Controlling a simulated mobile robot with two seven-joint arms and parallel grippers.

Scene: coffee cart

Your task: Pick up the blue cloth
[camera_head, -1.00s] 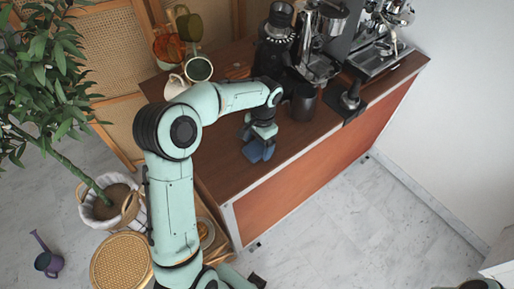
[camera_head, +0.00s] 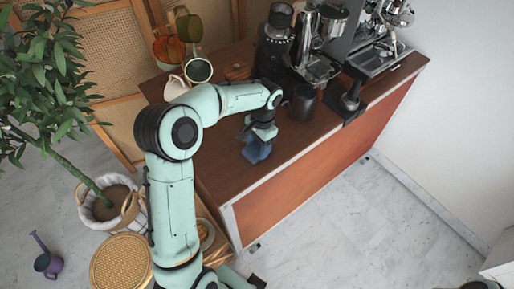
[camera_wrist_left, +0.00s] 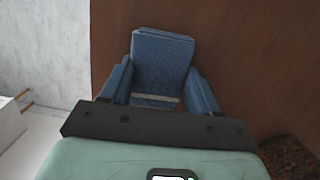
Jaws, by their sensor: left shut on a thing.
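The blue cloth (camera_head: 254,153) is a small folded block on the brown counter top, near its front edge in the head view. My left gripper (camera_head: 260,141) points down over it and is shut on it. In the left wrist view the blue cloth (camera_wrist_left: 162,62) sits between the two blue fingers of my left gripper (camera_wrist_left: 160,88), with its far end reaching past them. I cannot tell whether the cloth is clear of the counter. My right gripper is not in view.
A dark metal pitcher (camera_head: 303,102) stands right of the gripper. A black grinder (camera_head: 274,45) and an espresso machine (camera_head: 378,50) stand behind. Cups (camera_head: 199,70) stand at the counter's back left.

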